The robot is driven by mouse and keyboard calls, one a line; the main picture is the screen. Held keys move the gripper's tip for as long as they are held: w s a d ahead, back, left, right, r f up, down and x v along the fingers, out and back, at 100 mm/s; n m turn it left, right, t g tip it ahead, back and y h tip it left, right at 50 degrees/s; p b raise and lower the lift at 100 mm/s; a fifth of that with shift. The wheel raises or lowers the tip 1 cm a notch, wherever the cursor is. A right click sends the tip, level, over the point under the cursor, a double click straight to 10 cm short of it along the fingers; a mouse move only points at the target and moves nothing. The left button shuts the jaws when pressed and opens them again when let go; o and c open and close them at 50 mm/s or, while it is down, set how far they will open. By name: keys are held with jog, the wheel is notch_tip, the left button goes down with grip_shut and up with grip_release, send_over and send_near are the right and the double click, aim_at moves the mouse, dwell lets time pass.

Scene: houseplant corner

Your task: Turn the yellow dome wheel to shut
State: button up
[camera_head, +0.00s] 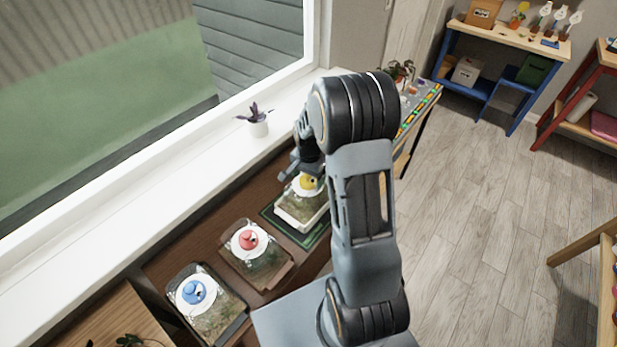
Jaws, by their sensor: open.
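The yellow dome wheel (307,182) sits on top of a clear, white-lidded dome box (295,213) on a green mat (268,212). The box stands on the brown bench below the window. My gripper (291,174) is at the wheel's upper left, close to it. It is open, but its fingers are small in this view and partly hidden by my arm. I cannot tell whether a finger touches the wheel. My arm hides the right side of the box.
Nearer boxes carry a red wheel (248,240) and a blue wheel (193,291). A potted plant (258,127) stands on the white windowsill (170,178). Beyond my arm is a colourful strip (419,109). The wooden floor (470,210) at the right is mostly clear.

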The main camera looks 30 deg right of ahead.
jog(key=shift+f, duration=0.55)
jog(key=shift+c, duration=0.2)
jog(key=c, duration=0.9)
